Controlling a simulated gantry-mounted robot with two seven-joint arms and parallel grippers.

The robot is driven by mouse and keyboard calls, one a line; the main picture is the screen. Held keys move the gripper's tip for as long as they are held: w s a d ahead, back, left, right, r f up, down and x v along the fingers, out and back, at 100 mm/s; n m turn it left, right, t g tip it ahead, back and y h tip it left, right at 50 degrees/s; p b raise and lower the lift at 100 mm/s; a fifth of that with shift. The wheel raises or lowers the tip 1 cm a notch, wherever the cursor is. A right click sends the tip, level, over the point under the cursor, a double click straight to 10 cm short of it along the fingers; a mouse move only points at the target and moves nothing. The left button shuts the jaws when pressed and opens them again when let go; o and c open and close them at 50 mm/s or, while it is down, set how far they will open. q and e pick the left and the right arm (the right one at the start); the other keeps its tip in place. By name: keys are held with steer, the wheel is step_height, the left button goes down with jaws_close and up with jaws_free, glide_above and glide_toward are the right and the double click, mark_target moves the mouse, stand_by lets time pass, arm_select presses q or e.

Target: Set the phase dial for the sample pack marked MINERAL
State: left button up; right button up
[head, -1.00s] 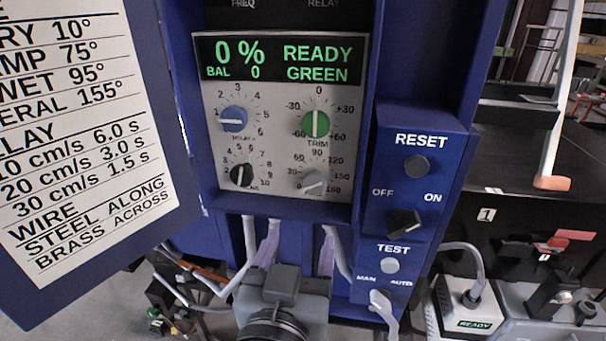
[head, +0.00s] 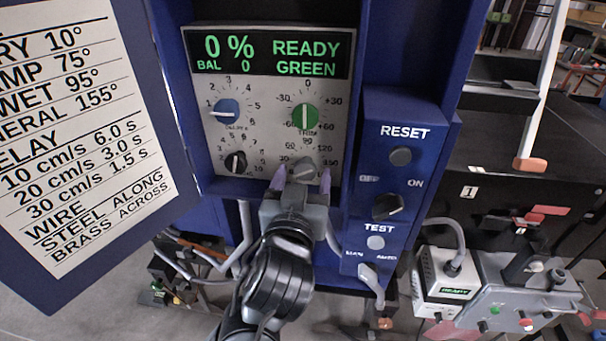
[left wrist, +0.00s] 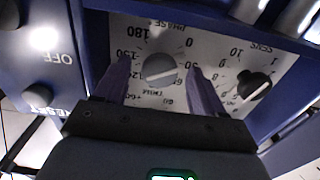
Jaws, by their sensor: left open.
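The phase dial (head: 304,168) is a grey knob at the lower right of the control panel (head: 262,100). It also shows in the left wrist view (left wrist: 160,70), upside down, with a scale from 0 to 180 and a pale line across its face. I cannot tell its exact setting. My left gripper (head: 302,180) is open, its purple fingers on either side of the dial; in the left wrist view (left wrist: 161,82) the dial lies between them, with gaps visible. The chart (head: 80,130) at left, partly cut off, reads "ERAL 155°". My right gripper is not in view.
The blue delay knob (head: 228,110), green trim knob (head: 305,116) and black sens knob (head: 236,162) sit close by. The display (head: 270,53) reads 0 %, READY, GREEN, BAL 0. The switch box (head: 392,180) projects to the right of the panel.

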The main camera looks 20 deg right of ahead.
arm_select(q)
steer(key=c, duration=1.1)
steer(key=shift+o, duration=0.2)
steer(key=shift+m, duration=0.3)
